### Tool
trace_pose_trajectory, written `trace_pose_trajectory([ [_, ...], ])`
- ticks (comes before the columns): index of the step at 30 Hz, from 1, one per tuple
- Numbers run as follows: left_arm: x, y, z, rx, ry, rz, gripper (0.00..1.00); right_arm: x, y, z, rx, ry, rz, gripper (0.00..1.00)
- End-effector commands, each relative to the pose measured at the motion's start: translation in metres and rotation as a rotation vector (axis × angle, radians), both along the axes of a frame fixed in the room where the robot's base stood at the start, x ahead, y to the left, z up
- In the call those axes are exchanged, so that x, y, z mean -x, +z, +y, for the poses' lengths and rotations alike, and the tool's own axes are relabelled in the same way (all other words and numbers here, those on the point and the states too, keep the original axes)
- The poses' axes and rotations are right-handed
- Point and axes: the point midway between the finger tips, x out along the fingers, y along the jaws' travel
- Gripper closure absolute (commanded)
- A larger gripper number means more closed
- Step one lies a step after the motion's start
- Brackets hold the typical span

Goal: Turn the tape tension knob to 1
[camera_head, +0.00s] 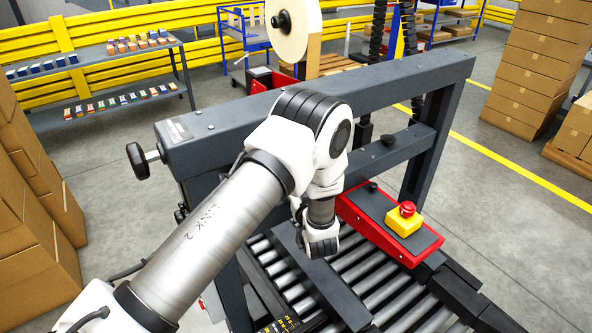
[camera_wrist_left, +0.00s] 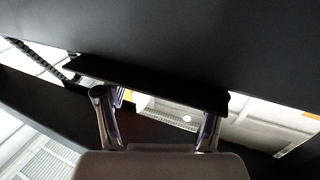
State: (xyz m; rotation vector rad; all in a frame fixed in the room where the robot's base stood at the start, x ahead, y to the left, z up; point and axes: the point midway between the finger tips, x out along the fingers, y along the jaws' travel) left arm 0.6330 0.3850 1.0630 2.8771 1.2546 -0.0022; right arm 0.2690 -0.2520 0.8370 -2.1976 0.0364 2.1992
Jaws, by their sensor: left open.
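My left arm reaches in from the lower left of the head view, over the machine. Its gripper is hidden there behind the arm and wrist. In the wrist view my left gripper (camera_wrist_left: 158,125) is open, its two fingers apart below a dark flat bar (camera_wrist_left: 150,84). No knob shows clearly between the fingers. Several black knobs show in the head view: one on the beam's left end (camera_head: 137,160), one by the crossbar (camera_head: 388,141), and a small one by the red panel (camera_head: 373,187). I cannot tell which is the tape tension knob, and no number is readable.
The dark grey machine frame (camera_head: 420,80) spans the roller conveyor (camera_head: 405,312). A tape roll (camera_head: 293,35) stands behind the beam. A red emergency button (camera_head: 407,209) sits on a yellow box at the right. Stacked cartons (camera_head: 535,65) stand farther off.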

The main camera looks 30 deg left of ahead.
Motion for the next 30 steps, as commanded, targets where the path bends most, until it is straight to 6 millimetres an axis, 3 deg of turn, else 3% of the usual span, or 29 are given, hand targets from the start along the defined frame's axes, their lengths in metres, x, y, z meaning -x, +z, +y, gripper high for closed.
trace_pose_trajectory([
  [3, -0.0081, 0.0016, 0.0093, -0.001, 0.001, -0.001, 0.32, 0.0000, 0.0063, 0.0001, 0.000, 0.000, 0.000, 0.37],
  [10, -0.0100, -0.0001, 0.0108, -0.002, 0.000, 0.001, 0.32, 0.0000, 0.0053, 0.0000, 0.000, 0.000, 0.000, 0.37],
  [11, -0.0100, -0.0001, 0.0108, -0.002, 0.000, 0.001, 0.35, 0.0000, 0.0053, 0.0000, 0.000, 0.000, 0.000, 0.37],
  [15, -0.0100, 0.0000, 0.0106, -0.002, 0.000, 0.001, 0.85, 0.0000, 0.0053, 0.0000, 0.000, 0.000, 0.000, 0.37],
  [16, -0.0100, 0.0000, 0.0106, -0.002, 0.000, 0.001, 0.91, 0.0000, 0.0053, 0.0000, 0.000, 0.000, 0.000, 0.37],
  [30, -0.0101, 0.0001, 0.0106, -0.002, 0.005, -0.001, 0.91, 0.0000, 0.0044, 0.0000, 0.000, 0.000, 0.000, 0.37],
])
